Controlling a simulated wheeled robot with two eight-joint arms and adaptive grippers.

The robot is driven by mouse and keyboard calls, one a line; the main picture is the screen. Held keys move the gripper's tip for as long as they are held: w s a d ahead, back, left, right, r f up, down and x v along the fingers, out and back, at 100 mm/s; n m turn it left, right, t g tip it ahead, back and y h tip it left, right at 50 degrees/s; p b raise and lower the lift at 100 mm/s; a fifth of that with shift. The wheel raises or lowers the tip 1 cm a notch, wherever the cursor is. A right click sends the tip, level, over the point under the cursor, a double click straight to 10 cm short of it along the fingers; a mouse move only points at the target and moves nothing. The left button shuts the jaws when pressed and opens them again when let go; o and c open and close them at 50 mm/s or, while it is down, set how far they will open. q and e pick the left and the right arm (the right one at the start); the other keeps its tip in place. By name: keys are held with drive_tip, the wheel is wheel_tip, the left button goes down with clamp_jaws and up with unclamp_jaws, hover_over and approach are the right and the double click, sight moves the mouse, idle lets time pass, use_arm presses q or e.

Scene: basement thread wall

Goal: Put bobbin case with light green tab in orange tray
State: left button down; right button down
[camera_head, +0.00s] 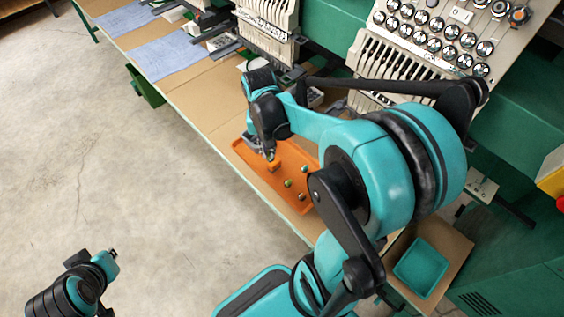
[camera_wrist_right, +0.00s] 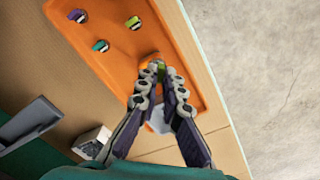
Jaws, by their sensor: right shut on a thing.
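The orange tray (camera_head: 246,152) lies on the table, and it fills the upper part of the right wrist view (camera_wrist_right: 180,35). My right gripper (camera_head: 270,155) is over its far left part. In the right wrist view, my right gripper (camera_wrist_right: 159,78) is shut on the bobbin case with light green tab (camera_wrist_right: 159,69), which is over the tray. The fingers hide part of the case, and I cannot tell whether it touches the tray floor. My left gripper (camera_head: 112,256) is empty-looking and away from the table at lower left; its jaws are unclear.
Other bobbin cases lie in the tray: one with a purple tab (camera_wrist_right: 78,16), one with a green tab (camera_wrist_right: 133,22), one with a teal tab (camera_wrist_right: 101,46). Embroidery machine heads (camera_head: 390,60) stand behind. A teal tray (camera_head: 421,267) is at lower right.

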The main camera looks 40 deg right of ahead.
drive_tip(key=shift+s+a+r, duration=0.25)
drive_tip(key=shift+s+a, duration=0.05)
drive_tip(key=shift+s, duration=0.05)
drive_tip(key=shift+d, duration=0.1)
drive_tip(key=b, duration=0.5)
hover_over(282, 152)
wheel_tip(282, 152, down, 7)
wheel_tip(282, 152, down, 4)
drive_tip(key=shift+b, duration=0.75)
drive_tip(key=shift+r, duration=0.1)
drive_tip(key=c, duration=1.7)
unclamp_jaws()
